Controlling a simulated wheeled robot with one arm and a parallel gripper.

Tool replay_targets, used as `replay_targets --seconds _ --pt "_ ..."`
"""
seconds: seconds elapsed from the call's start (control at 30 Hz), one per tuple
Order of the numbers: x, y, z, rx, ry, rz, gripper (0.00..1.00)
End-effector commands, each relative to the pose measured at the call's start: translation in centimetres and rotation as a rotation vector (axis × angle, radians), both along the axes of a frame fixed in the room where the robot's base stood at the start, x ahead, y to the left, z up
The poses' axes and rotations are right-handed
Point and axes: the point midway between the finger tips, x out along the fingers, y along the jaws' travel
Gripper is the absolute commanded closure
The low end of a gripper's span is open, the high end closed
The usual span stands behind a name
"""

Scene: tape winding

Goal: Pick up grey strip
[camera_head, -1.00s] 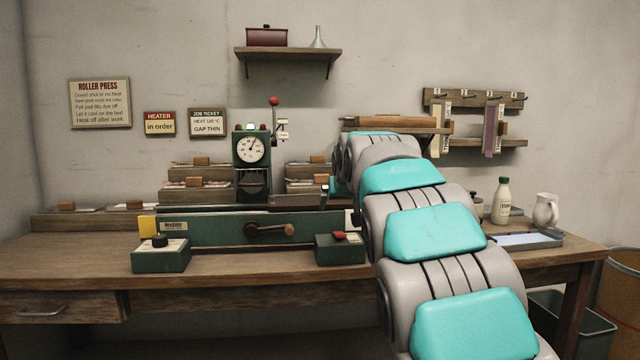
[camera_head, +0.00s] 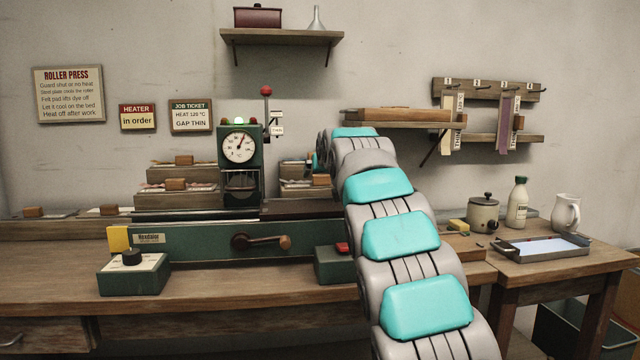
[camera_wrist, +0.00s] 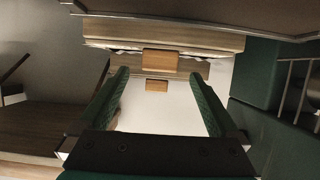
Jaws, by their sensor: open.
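I cannot single out the grey strip for certain. Pale strips lie under wooden blocks on stepped wooden racks beside the press; one such block (camera_head: 175,185) is on the left rack. In the wrist view my gripper (camera_wrist: 161,76) is open and empty, its two green padded fingers apart. Beyond and between the fingers are an upper wooden block (camera_wrist: 160,61) and a smaller lower block (camera_wrist: 157,85), with pale strip edges beside the upper one. In the head view my arm reaches to the right-hand rack (camera_head: 305,190) and hides part of it.
The green press (camera_head: 240,160) with its dial stands left of my arm. A crank (camera_head: 262,242) and a control box (camera_head: 134,275) are in front. A pot (camera_head: 483,214), bottle (camera_head: 517,204), jug (camera_head: 566,212) and tray (camera_head: 545,249) stand at right. Hanging strips (camera_head: 508,125) are on the wall.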

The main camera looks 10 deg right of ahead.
Motion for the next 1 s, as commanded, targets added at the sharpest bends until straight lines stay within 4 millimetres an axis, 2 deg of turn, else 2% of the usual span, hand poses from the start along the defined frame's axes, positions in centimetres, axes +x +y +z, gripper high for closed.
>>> replay_targets --seconds 0.17,0.6,0.93,1.0 --pt "0.8 0.0 -0.1 0.000 -0.001 0.000 0.03" --pt "4.5 -0.1 -1.5 0.000 0.000 0.001 0.03" --pt "4.9 -0.1 -1.7 0.000 0.000 0.000 0.03" --pt "4.9 -0.1 -1.8 0.000 0.000 0.000 0.10"
